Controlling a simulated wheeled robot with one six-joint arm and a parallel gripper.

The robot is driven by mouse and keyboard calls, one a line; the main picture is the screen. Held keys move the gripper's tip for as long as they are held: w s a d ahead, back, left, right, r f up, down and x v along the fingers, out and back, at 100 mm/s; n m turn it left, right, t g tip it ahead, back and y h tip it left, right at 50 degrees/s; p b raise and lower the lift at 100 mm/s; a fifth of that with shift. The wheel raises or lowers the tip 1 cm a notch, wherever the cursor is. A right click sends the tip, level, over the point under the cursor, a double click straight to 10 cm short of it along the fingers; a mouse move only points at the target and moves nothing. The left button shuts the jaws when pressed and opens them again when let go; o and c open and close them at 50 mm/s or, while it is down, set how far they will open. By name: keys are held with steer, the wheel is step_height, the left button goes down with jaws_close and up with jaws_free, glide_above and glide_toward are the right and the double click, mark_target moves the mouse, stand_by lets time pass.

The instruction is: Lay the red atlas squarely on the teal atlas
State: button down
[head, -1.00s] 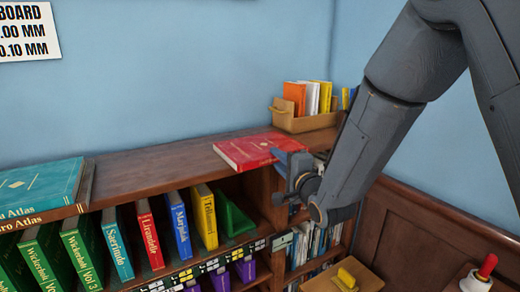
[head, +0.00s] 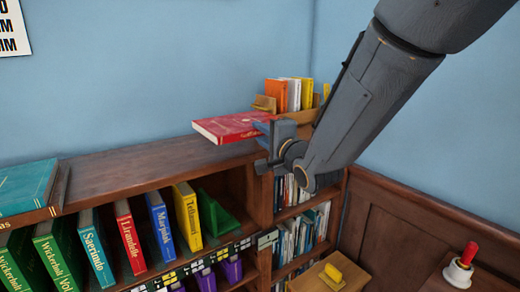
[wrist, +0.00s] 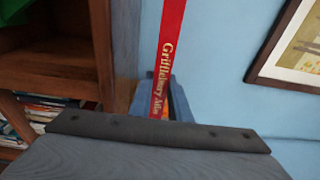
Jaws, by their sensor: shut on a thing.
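The red atlas (head: 232,127) is held flat by its right end in my gripper (head: 268,132), above the right part of the bookcase top. In the wrist view its red spine (wrist: 168,55) with gold lettering stands between the blue-grey fingers (wrist: 160,95). The gripper is shut on it. The teal atlas (head: 25,187) lies on the bookcase top at the far left, cut off by the picture edge. Another cover shows beneath it. The red atlas is well to the right of it and apart from it.
The bookcase top (head: 140,172) between the atlases is bare. A wooden box of books (head: 303,115) stands behind my gripper. Upright books (head: 130,238) and a green bookend (head: 218,215) fill the shelf below. A red-handled bell (head: 462,270) is at lower right.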

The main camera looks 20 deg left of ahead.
step_height(320, 180, up, 4)
steer(key=shift+s+f, duration=0.1)
step_height(320, 180, up, 9)
steer(key=s+p, duration=0.2)
steer(key=p, duration=0.6)
steer(key=shift+s+p, duration=0.2)
steer(key=shift+p, duration=0.2)
